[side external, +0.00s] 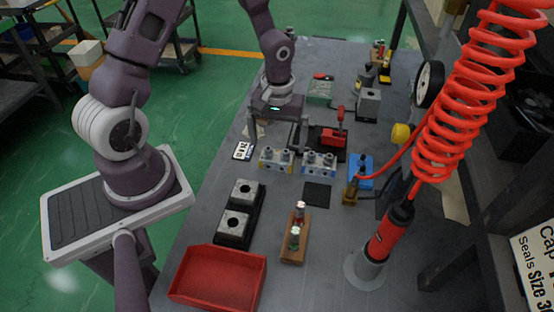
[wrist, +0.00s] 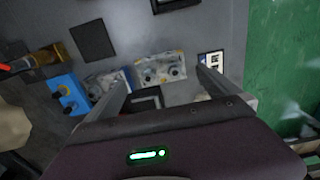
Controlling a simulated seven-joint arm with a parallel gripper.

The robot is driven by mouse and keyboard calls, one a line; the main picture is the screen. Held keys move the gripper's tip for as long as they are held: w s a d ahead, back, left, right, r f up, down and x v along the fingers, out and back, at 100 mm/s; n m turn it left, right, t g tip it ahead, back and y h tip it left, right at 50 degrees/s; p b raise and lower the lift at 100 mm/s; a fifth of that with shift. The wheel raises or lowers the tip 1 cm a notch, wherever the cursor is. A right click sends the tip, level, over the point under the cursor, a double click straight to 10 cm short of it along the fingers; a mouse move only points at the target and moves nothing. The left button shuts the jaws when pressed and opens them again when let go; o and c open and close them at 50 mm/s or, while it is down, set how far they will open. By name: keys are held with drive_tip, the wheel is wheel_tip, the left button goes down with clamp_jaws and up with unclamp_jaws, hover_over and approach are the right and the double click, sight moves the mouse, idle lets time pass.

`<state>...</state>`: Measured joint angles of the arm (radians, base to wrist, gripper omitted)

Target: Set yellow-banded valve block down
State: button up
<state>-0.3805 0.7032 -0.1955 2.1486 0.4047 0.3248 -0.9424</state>
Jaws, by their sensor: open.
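The yellow-banded valve block (side external: 277,158) is a grey block with round fittings on top and yellow marks. It stands upright on the grey bench. In the wrist view the block (wrist: 160,70) lies between my fingertips, with bench showing around it. My gripper (side external: 278,138) is open above and behind it, fingers pointing down. The fingers (wrist: 163,74) show on either side of the block in the wrist view; I cannot tell whether they touch it. A second valve block (side external: 319,163) with blue marks stands just to its right.
A black square pad (side external: 318,195) lies in front of the second block. A red clamp (side external: 333,137) and a blue block (side external: 360,170) stand to the right. A white card (side external: 243,151) lies left. A red tray (side external: 218,277), grey blocks (side external: 240,195) and a wooden stand (side external: 295,245) are nearer.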

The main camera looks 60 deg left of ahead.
sight(277, 156)
wheel_tip(277, 156, down, 5)
drive_tip(key=shift+a, duration=0.15)
drive_tip(key=c, duration=2)
wheel_tip(277, 156, up, 10)
drive_tip(key=n, duration=0.1)
drive_tip(key=w+a+r+n, duration=0.1)
drive_tip(key=w+a+n, duration=0.3)
drive_tip(key=w+n, duration=1.05)
drive_tip(key=s+f, duration=0.1)
drive_tip(key=f, duration=0.2)
drive_tip(key=f+n, duration=0.1)
drive_tip(key=f, duration=0.2)
drive_tip(key=s+f+n, duration=0.1)
drive_tip(key=f, duration=0.2)
drive_tip(key=shift+s+d+f+n, duration=0.2)
drive_tip(key=shift+s+n, duration=0.05)
drive_tip(key=shift+s, duration=0.1)
